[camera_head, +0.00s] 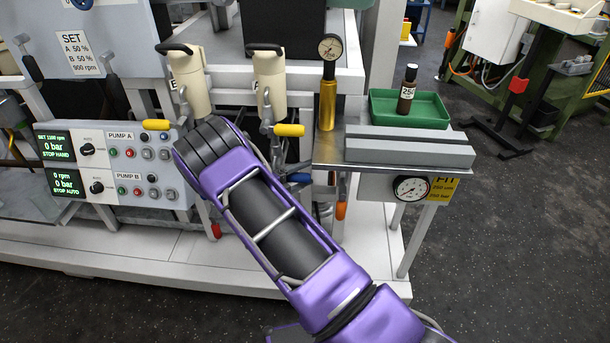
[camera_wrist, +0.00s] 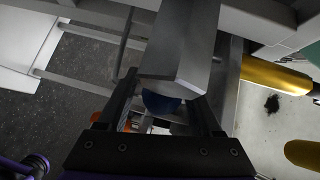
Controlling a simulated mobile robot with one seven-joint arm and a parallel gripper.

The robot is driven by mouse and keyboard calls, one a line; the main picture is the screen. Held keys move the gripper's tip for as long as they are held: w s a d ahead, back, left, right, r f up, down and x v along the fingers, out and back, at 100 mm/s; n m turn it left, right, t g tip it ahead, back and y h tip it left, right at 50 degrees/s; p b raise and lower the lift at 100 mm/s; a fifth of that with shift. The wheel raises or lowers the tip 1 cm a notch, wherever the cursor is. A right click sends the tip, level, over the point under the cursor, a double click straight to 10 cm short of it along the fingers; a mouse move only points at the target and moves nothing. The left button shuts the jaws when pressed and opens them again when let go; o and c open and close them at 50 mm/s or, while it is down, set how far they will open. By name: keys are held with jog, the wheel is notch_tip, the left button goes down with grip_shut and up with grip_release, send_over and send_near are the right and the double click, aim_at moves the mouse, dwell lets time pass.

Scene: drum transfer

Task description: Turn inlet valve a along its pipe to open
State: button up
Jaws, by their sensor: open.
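My gripper (camera_wrist: 165,86) shows in the wrist view with its two dark fingers apart. A dark blue rounded part (camera_wrist: 160,103) is seen between the fingers, partly hidden by a grey metal block; I cannot tell whether the fingers touch it. In the head view my arm hides the gripper. A blue handle (camera_head: 299,178) shows there just right of my arm, below a yellow handle (camera_head: 289,130) under one cream pump (camera_head: 271,82). No label for inlet valve a is readable, so I cannot tell which handle it is or how it lies along its pipe.
A grey slotted block (camera_head: 410,148), a gold cylinder (camera_head: 327,105) with a gauge and a green tray (camera_head: 410,112) with a brown bottle stand on the bench. An orange handle (camera_head: 341,210) hangs below. The pump panel (camera_head: 120,160) is left of my arm.

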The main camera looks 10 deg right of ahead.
grip_shut()
dwell(0.4)
dwell(1.1)
